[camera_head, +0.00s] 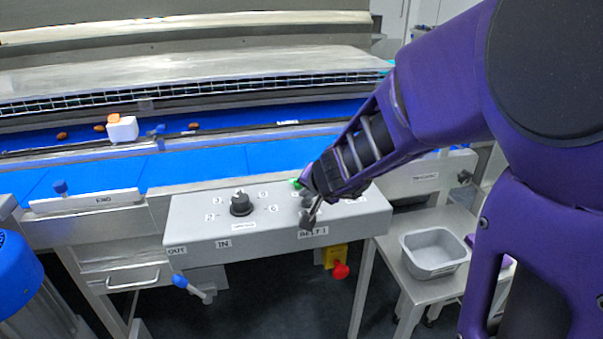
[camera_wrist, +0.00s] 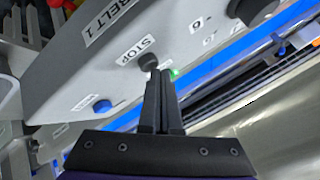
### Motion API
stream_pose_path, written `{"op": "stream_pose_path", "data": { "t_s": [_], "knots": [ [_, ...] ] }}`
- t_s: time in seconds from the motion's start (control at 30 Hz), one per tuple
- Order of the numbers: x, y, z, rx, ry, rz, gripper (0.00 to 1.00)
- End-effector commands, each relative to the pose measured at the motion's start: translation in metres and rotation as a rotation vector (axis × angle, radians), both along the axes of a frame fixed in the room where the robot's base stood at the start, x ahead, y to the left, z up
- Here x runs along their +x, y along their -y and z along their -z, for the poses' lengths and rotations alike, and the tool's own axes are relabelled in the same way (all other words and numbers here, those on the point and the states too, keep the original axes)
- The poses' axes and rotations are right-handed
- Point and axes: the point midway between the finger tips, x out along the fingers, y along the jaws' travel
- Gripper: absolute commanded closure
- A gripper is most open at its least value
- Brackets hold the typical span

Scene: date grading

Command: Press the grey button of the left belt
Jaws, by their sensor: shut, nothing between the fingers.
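A grey control panel box (camera_head: 200,231) labelled BELT 1 stands in front of the blue belts. In the wrist view, a dark grey round button (camera_wrist: 147,61) sits beside the STOP label. A green button lies close by, partly behind my fingers in the wrist view (camera_wrist: 174,74); it also shows in the head view (camera_head: 297,183). My gripper (camera_wrist: 161,72) is shut and empty, its tips right at the grey button. I cannot tell whether they touch it or whether it is pushed in. In the head view my gripper largely hides this spot.
A black dial (camera_head: 241,204) with numbers is left on the panel. A blue button (camera_wrist: 102,106) shows in the wrist view. A red emergency knob (camera_head: 340,270) on a yellow box hangs below. A grey tray (camera_head: 432,270) stands on a side table at right.

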Motion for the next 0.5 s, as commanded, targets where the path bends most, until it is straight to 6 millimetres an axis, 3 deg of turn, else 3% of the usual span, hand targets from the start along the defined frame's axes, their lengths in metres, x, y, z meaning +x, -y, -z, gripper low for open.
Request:
{"op": "stream_pose_path", "data": {
  "t_s": [0.5],
  "knots": [
    [-0.0002,0.0005,0.0058,-0.001,-0.001,0.001,1.0]
  ]
}}
